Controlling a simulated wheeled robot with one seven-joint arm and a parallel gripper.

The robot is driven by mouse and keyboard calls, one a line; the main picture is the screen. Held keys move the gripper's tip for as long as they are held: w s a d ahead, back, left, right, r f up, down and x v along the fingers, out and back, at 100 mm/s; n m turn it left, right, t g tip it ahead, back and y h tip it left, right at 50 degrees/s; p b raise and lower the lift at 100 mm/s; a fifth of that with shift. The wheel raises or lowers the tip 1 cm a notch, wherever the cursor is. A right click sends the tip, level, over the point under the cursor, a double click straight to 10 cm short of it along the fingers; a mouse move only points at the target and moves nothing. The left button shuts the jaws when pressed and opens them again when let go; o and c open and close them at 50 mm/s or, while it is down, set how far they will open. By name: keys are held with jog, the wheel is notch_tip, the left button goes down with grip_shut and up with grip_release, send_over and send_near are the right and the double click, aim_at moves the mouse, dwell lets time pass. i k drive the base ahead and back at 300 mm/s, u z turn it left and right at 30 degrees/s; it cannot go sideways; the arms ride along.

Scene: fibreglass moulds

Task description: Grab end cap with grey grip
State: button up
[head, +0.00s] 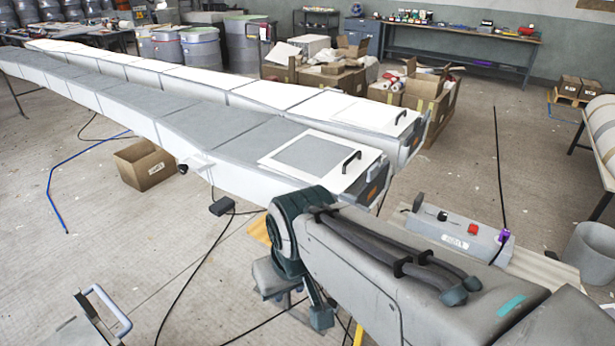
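Two long white moulds run side by side from the upper left. The near mould's end carries a white end cap (282,171) with a grey panel and a dark, almost black bar grip (351,161). The far mould's end carries a plain white end cap (360,112), also with a dark grip (401,117). Both caps lie on top of their moulds. I cannot tell which grip is the grey one; both look dark. My arm reaches in from the lower right, its bent joint in front of the near mould's end. I cannot make out my gripper's fingers.
A grey control box (455,233) lies right of the moulds' ends, partly behind my arm. A cardboard box (147,165) and cables lie on the floor at left. A pale blue-grey handle (108,308) shows at the lower left. The left foreground floor is mostly clear.

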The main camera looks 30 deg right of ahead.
aim_at(375, 183)
jog(key=u, duration=0.2)
jog(key=i, duration=0.8)
jog(key=z, duration=0.85)
jog(key=i, duration=0.75)
jog(key=z, duration=0.85)
